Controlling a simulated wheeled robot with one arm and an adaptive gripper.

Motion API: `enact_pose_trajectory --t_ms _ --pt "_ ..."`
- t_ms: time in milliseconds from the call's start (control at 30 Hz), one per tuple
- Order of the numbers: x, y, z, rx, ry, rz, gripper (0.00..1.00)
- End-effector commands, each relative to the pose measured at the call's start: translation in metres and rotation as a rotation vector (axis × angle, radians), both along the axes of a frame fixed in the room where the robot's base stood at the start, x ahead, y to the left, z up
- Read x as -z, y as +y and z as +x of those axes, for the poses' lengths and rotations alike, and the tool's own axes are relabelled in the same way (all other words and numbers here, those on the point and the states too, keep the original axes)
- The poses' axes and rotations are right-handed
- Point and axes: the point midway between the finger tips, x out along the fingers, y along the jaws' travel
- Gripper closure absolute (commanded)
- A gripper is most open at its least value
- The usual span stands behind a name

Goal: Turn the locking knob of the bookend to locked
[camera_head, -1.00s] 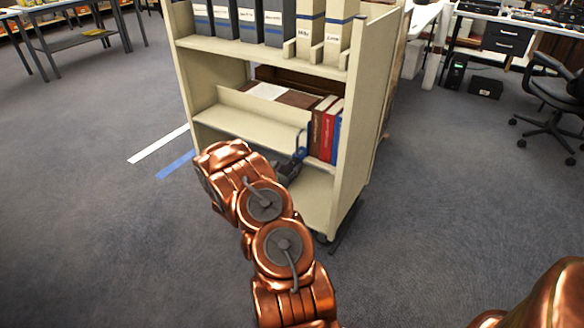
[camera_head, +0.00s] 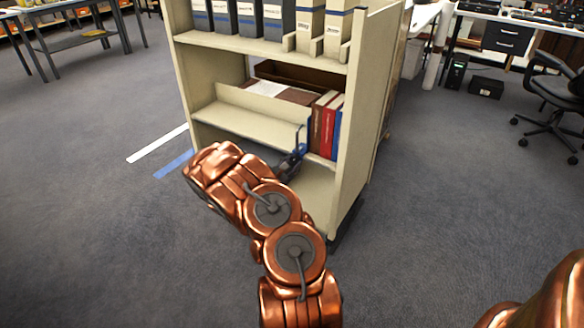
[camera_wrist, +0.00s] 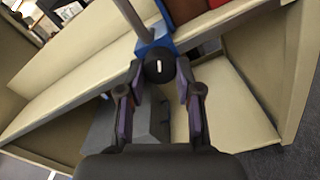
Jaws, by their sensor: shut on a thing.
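The bookend (camera_head: 301,139) is blue and stands on the cart's middle shelf, left of the books. In the wrist view its blue block (camera_wrist: 152,42) sits at the shelf's front edge. The locking knob (camera_wrist: 158,69) is a round black disc with a short white mark. The mark runs nearly up and down in the wrist view. My gripper (camera_wrist: 160,82) has a finger on each side of the knob and is shut on it. In the head view my gripper (camera_head: 290,164) is small and partly hidden by my arm; the knob cannot be made out there.
Red and blue books (camera_head: 328,128) stand right of the bookend. The cream cart (camera_head: 355,150) has a side panel close to the right. Box files (camera_head: 250,18) fill the shelf above. A dark grey box-like shape (camera_wrist: 125,125) lies below the knob. The floor left is open.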

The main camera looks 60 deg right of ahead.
Motion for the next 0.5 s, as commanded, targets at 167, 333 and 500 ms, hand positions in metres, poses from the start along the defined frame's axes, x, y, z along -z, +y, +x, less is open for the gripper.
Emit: enact_pose_trajectory --t_ms 167,333,500 --pt "0.0029 0.0006 0.0025 -0.006 -0.168 0.007 1.00" --pt "0.0035 0.0003 0.0020 -0.004 -0.330 0.013 1.00" --pt "0.0026 0.0001 0.0022 -0.005 -0.492 0.018 1.00"
